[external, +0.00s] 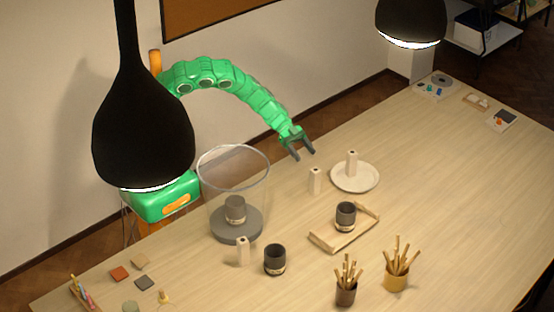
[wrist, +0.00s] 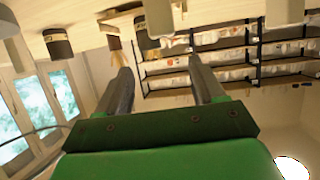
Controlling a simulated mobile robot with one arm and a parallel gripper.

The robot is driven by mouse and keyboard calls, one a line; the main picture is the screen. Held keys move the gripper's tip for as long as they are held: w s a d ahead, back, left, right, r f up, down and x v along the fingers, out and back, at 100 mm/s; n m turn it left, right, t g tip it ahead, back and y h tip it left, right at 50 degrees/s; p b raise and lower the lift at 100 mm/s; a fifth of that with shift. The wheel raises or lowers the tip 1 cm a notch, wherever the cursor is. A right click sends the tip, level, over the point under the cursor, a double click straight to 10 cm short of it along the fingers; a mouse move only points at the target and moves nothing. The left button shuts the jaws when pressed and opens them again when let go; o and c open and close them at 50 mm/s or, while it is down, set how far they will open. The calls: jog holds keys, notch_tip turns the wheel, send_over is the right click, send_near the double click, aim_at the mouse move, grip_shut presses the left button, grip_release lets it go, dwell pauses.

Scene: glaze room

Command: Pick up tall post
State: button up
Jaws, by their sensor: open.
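Three pale upright posts with a small dark mark near the top show in the external view. One post (external: 315,181) stands on the table just below my gripper, another (external: 352,164) stands on a round cream plate (external: 367,185), and a third (external: 242,252) stands at the front left beside a dark cup. They look alike in height, so I cannot tell which is the tall post. My gripper (external: 304,155) is open and empty above the table's back edge. Its two dark fingers (wrist: 157,80) show spread apart in the wrist view, with nothing between them.
A clear cylinder (external: 234,160) around a grey cup stands left of my gripper. Dark cups (external: 275,261), a wooden tray (external: 328,242) and pots of sticks (external: 397,278) stand nearer the front. Black lamps (external: 143,140) hang overhead. The table's right part is mostly clear.

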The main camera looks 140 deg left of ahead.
aim_at(313, 169)
jog(key=shift+w+f, duration=1.6)
jog(key=shift+w, duration=0.3)
jog(key=shift+w+f, duration=1.6)
jog(key=shift+w, duration=0.25)
jog(key=c, duration=1.2)
